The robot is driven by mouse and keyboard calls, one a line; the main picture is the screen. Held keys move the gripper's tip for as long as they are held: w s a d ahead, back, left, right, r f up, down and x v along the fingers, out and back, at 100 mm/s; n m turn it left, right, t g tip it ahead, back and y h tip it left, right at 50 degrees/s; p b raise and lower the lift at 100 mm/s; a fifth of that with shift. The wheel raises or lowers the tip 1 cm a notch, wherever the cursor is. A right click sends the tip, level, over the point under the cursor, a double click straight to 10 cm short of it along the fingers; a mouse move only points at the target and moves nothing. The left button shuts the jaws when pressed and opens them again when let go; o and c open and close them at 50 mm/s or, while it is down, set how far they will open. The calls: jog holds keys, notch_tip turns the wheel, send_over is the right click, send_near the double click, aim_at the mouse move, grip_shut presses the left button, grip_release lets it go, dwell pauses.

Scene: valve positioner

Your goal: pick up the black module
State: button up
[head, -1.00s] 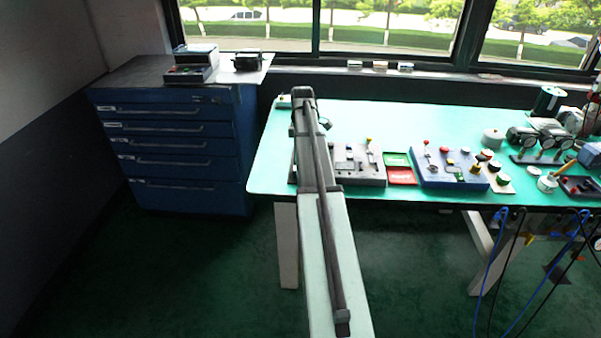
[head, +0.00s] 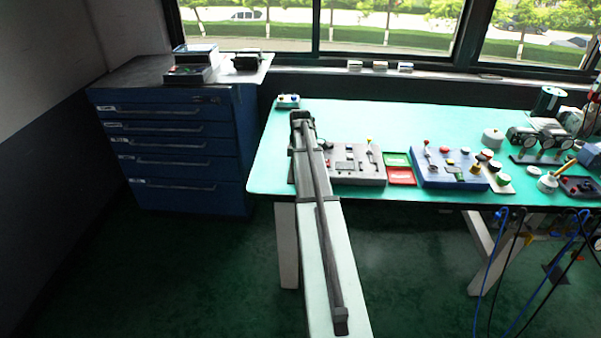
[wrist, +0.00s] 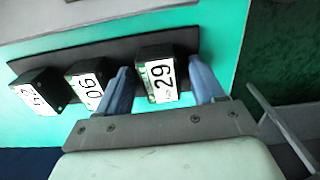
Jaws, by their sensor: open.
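My gripper (wrist: 157,64) is open, with one blue finger on each side of this module. I cannot tell whether the fingers touch it. Two more black modules stand to its left on the same strip: one labelled 90 (wrist: 88,82) and one at the far left (wrist: 40,91), its label partly readable. In the head view my arm hides the fingers and these modules.
In the head view, a grey panel (head: 345,178), a green and red tray (head: 401,177) and a blue panel (head: 440,182) sit on the green table (head: 400,120). A small box with knobs (head: 288,101) is at the back left corner. A blue drawer cabinet (head: 170,150) stands left.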

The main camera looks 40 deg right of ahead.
jog(key=c, duration=1.1)
jog(key=shift+r, duration=0.15)
notch_tip(320, 180, up, 9)
jog(key=shift+f, duration=0.15)
jog(key=shift+s+d+r, duration=0.1)
jog(key=shift+d+r, duration=0.1)
jog(key=shift+r, duration=0.1)
jog(key=shift+s+d+r, duration=0.1)
jog(key=shift+s+d, duration=2.5)
jog(key=shift+d, duration=0.55)
jog(key=shift+s+d+r, duration=0.1)
jog(key=shift+s+d, duration=2.55)
jog(key=shift+d, duration=0.5)
jog(key=shift+s+d+r, duration=0.1)
jog(key=shift+s+d, duration=2.5)
jog(key=shift+d, duration=0.55)
